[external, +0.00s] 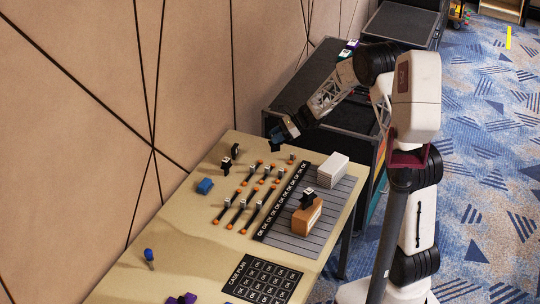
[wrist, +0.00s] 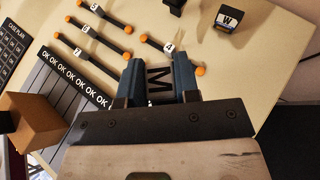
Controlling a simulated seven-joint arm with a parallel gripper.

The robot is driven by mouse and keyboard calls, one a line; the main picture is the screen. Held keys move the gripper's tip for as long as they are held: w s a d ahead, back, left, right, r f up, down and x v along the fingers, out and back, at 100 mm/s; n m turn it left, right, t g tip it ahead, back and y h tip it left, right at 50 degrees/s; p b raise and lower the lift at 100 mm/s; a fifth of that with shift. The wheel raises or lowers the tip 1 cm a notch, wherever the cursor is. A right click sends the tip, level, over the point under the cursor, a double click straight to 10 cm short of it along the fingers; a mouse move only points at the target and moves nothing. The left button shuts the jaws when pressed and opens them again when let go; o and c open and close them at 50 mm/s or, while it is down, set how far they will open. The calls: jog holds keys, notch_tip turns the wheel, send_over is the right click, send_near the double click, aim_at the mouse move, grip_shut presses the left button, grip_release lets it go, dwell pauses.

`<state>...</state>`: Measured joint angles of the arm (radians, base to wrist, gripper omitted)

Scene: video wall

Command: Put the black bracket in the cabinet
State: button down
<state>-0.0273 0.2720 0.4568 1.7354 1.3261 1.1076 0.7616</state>
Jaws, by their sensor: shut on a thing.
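My gripper (external: 277,141) is above the far end of the table, with its blue fingers pointing down. In the wrist view my gripper (wrist: 160,75) is shut on a piece marked M (wrist: 160,84), mostly hidden between the fingers; I cannot tell its full shape. Small black pieces stand on the table: one at the far left (external: 235,151), one nearer (external: 226,164), and one on the brown box (external: 307,195). A black piece marked W (wrist: 229,20) shows in the wrist view. A large black case (external: 300,92), possibly the cabinet, stands beyond the table.
Several dark bars with orange ends (external: 233,212) lie mid-table. A blue block (external: 205,186) lies left. A brown box (external: 307,216) and white stack (external: 333,169) stand on the grey slatted mat (external: 290,241). A black CASE PLAN sheet (external: 262,279) lies at the near end.

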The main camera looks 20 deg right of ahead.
jog(key=w+d+m+t+h, duration=0.2)
jog(key=d+m+t+h, duration=0.4)
jog(key=d, duration=4)
jog(key=shift+a+f+m+t+y, duration=0.15)
jog(key=shift+f+m+t+y, duration=0.2)
jog(key=shift+f, duration=0.45)
jog(key=shift+a+f+m+t+y, duration=0.15)
jog(key=shift+f+m+y, duration=0.25)
jog(key=shift+f, duration=0.45)
jog(key=shift+a+f+m+t+y, duration=0.2)
jog(key=shift+f+y, duration=0.25)
jog(key=shift+f, duration=0.35)
jog(key=shift+w, duration=0.1)
jog(key=w+d, duration=0.2)
jog(key=w, duration=0.5)
jog(key=w+d+f, duration=0.1)
jog(key=w+d, duration=0.2)
jog(key=w, duration=0.5)
jog(key=shift+f, duration=0.25)
